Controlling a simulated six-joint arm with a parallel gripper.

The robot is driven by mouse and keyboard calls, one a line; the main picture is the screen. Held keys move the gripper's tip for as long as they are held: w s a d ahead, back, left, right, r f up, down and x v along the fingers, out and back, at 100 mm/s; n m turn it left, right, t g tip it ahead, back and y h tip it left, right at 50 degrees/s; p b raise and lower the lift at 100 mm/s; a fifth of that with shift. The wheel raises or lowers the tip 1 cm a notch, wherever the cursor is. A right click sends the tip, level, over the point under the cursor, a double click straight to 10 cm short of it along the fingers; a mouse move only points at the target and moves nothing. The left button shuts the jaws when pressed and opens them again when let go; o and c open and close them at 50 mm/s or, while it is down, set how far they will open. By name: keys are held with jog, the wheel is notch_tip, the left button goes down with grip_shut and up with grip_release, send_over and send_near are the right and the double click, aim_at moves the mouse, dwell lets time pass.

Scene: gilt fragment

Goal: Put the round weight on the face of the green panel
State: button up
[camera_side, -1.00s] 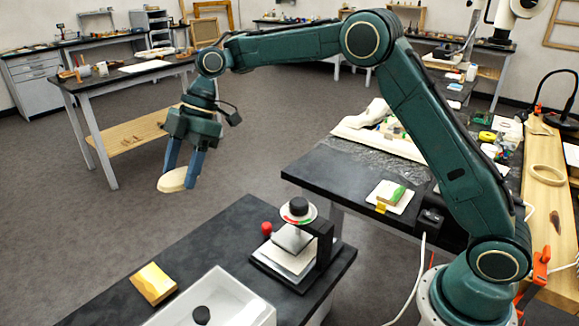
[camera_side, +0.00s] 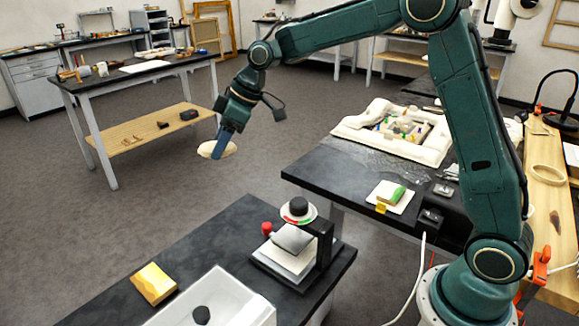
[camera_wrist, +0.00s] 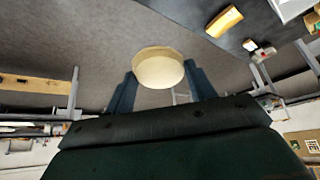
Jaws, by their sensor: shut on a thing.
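My gripper (camera_side: 224,142) is shut on a round, cream-coloured disc, the round weight (camera_side: 210,150). It holds the weight high over the open floor, left of the benches in the side view. In the wrist view the weight (camera_wrist: 158,68) sits between the two blue fingers, its broad pale face in sight. The green panel (camera_side: 397,195) is a small piece with a green face and a pale edge. It lies tilted on a white square plate (camera_side: 379,192) on the dark right-hand bench, well right of my gripper and apart from it.
A yellow block (camera_side: 153,283), a white tray (camera_side: 222,300) with a dark lump and a black press-like stand (camera_side: 322,250) are on the near bench. A pale padded bed (camera_side: 395,132) with fragments lies behind the panel. A yellow tag (camera_side: 381,208) is by the plate.

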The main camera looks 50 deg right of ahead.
jog(key=s+d+m+t+h, duration=0.2)
jog(key=d+m+h, duration=0.1)
jog(key=d+m, duration=0.55)
jog(key=r+m+g+h, duration=0.2)
jog(key=m+g+h, duration=0.45)
jog(key=m, duration=1.15)
send_over(393, 189)
jog(key=a, duration=0.2)
jog(key=shift+s+a+f+h, duration=0.1)
jog(key=shift+h, duration=0.25)
jog(key=shift+f, duration=0.1)
notch_tip(393, 189, down, 16)
jog(key=shift+f, duration=0.1)
jog(key=shift+f, duration=1.8)
